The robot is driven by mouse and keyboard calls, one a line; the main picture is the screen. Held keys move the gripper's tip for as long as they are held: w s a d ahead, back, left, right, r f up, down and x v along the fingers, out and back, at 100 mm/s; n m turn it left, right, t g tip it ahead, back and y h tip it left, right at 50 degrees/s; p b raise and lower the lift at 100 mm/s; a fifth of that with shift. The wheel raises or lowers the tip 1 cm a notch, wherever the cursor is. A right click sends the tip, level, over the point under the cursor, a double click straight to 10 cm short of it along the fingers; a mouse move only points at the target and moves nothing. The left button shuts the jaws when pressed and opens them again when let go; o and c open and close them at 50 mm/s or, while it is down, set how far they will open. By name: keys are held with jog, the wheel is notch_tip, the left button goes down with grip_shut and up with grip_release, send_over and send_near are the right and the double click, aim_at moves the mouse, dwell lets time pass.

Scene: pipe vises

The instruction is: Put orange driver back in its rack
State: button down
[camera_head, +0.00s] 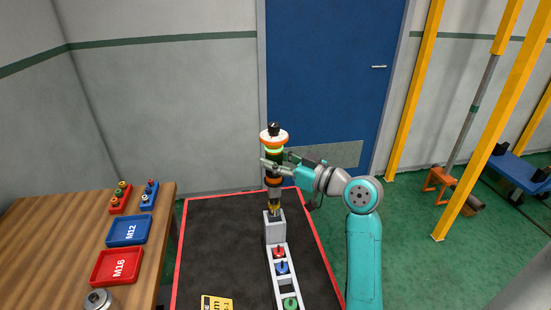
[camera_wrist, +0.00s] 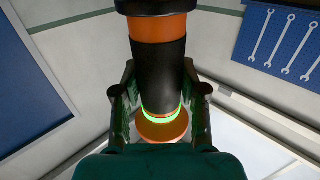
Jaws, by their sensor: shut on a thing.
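The orange driver (camera_head: 273,137) stands upright, with an orange cap, a lit green ring, a black grip and a slim lower end. My gripper (camera_head: 275,162) is shut around its body from the right. In the wrist view, both fingers of my gripper (camera_wrist: 160,108) flank the driver's black grip (camera_wrist: 160,70). Under the driver is a grey block-shaped holder (camera_head: 274,230) at the far end of a white rack. The driver's lower tip is at the holder's top; I cannot tell whether it is inside or just above.
The white rack (camera_head: 293,285) holds red, blue and green sockets, with a dark gap among them. A wooden bench (camera_head: 50,225) at left carries a blue M12 tray (camera_head: 129,231) and a red M16 tray (camera_head: 117,266). Yellow posts (camera_head: 416,90) stand at right.

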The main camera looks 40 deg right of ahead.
aim_at(276, 185)
dwell(0.4)
jog(key=shift+f, duration=4)
dwell(3.6)
